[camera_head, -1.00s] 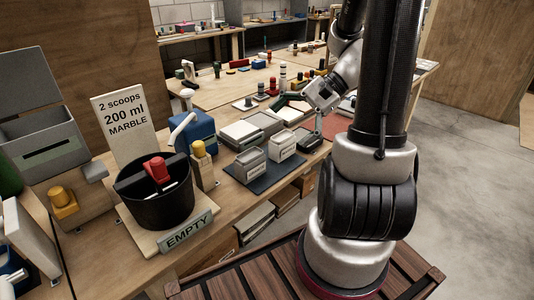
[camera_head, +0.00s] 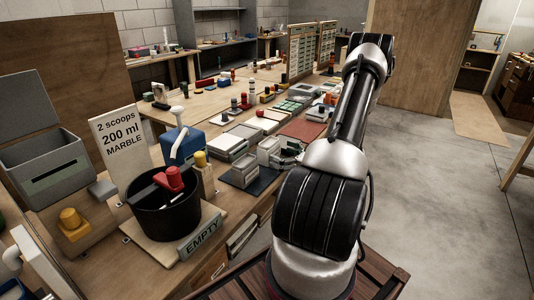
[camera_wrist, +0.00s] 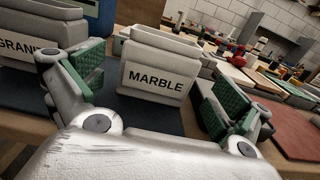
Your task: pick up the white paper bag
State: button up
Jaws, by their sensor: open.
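A pale, box-like bag labelled MARBLE (camera_wrist: 155,78) stands upright on a dark mat (camera_wrist: 130,116), straight in front of my gripper (camera_wrist: 158,90) in the wrist view. The green-padded fingers are open, one toward each side of the bag; contact cannot be told. In the head view the pale bag (camera_head: 270,151) stands on the mat's far part, and my gripper (camera_head: 289,158) is low at its right, partly hidden by my arm. A similar greyer bag labelled GRANITE (camera_wrist: 38,42) stands to the left; it also shows in the head view (camera_head: 244,171).
A black bucket (camera_head: 160,218) with a red-handled item stands at the left by an EMPTY sign (camera_head: 199,237). Pale trays (camera_head: 227,146) lie behind the bags. A reddish-brown mat (camera_head: 302,129) is to the right. The floor at the right is clear.

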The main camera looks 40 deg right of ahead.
aim_at(275, 152)
jog(key=x, duration=0.5)
jog(key=shift+w+a, duration=0.1)
jog(key=shift+w, duration=0.1)
jog(key=c, duration=1.1)
